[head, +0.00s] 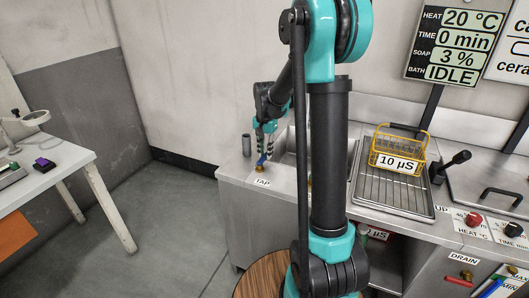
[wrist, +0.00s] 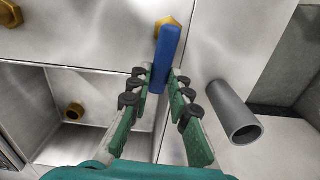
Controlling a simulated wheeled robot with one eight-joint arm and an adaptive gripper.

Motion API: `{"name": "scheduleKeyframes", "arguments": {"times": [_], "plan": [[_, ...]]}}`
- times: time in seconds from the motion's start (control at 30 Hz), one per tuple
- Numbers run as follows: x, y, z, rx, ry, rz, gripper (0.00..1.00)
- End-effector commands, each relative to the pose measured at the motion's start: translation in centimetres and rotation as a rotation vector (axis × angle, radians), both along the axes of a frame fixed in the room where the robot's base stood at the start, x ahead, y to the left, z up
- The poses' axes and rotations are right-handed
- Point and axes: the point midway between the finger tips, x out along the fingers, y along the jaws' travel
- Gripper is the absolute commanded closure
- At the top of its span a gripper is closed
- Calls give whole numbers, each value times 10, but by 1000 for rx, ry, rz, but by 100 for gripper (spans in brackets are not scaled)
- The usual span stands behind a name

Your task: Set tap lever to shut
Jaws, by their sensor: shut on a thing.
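The tap lever (wrist: 166,55) is a blue bar on a brass fitting (wrist: 169,24) in the wrist view. In the head view the blue lever (head: 262,160) stands above the label TAP (head: 262,182) on the counter's left end. My gripper (wrist: 161,82) is shut on the lever, with one finger on each side of it. The gripper (head: 265,138) also shows in the head view, reaching down from above. The lever's lower part is between the fingers.
A grey pipe (wrist: 234,112) stands right of the lever, close to my gripper. A sink basin (wrist: 88,115) with a brass outlet lies to the left. A yellow wire basket (head: 398,150) sits on the draining tray (head: 393,185). A white table (head: 45,165) stands at the left, with open floor between.

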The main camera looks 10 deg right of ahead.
Motion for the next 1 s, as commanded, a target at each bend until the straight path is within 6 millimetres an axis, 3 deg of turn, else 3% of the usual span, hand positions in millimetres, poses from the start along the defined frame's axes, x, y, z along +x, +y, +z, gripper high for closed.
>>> {"name": "scheduleKeyframes", "arguments": {"times": [1.0], "plan": [[-36,-17,0,1,-1,-908,100]]}}
